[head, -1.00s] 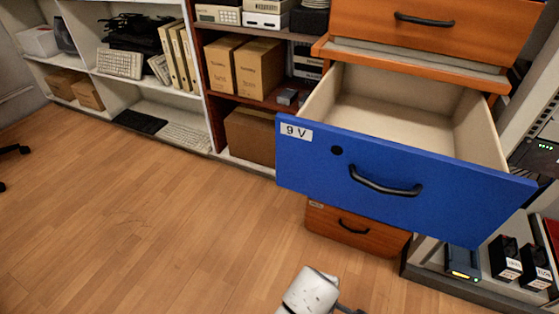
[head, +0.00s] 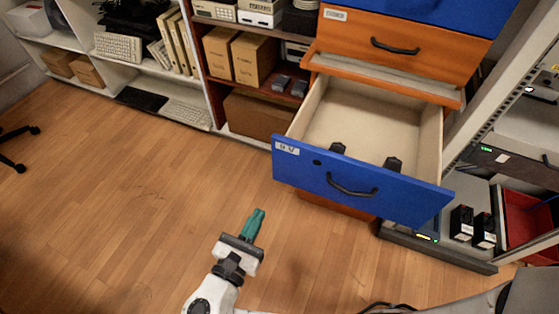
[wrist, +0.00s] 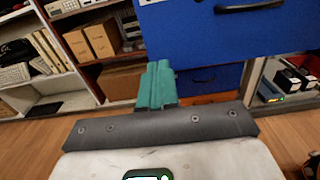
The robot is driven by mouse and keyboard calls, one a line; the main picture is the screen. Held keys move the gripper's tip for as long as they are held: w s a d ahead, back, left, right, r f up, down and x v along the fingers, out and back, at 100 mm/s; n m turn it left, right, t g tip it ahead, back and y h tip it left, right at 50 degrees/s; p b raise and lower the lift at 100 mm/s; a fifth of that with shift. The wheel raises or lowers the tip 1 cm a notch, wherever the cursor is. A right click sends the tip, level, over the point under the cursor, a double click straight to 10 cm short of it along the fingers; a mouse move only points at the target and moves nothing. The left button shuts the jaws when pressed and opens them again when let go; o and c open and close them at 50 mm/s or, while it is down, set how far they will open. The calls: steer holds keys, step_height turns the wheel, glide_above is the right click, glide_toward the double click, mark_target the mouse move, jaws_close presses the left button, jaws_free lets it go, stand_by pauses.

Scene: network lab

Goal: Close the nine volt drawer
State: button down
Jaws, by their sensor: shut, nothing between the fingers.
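The nine volt drawer (head: 345,191) has a blue front with a white "9 V" label and a dark bar handle. It stands pulled out of the cabinet, its pale inside showing. Two small dark objects show inside behind the front panel. My gripper (head: 256,216), with teal fingers, is shut and empty. In the head view it appears above the floor, below and left of the drawer front, apart from it. In the wrist view the shut fingers (wrist: 157,82) point ahead, and the blue front (wrist: 225,35) fills the upper right.
An orange drawer (head: 395,50) is above the open one. A brown shelf with cardboard boxes (head: 254,58) stands left of the cabinet. A rack with black devices (head: 461,222) stands close on the right. The wood floor (head: 120,210) at left is clear.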

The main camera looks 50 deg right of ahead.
mark_target(284, 163)
steer(key=x, duration=1.4)
steer(key=shift+w+r, duration=0.1)
steer(key=shift+r, duration=0.05)
steer(key=shift+w+d, duration=0.15)
steer(key=shift+d, duration=0.15)
steer(key=b+x, duration=0.5)
steer(key=x, duration=2.2)
steer(key=shift+w+d+r, duration=0.1)
steer(key=shift+d+r, duration=0.05)
steer(key=shift+d, duration=0.1)
steer(key=shift+w+d, duration=0.2)
steer(key=shift+d, duration=0.25)
steer(key=shift+r+b, duration=0.15)
steer(key=shift+b, duration=0.15)
steer(key=shift+d+r, duration=0.1)
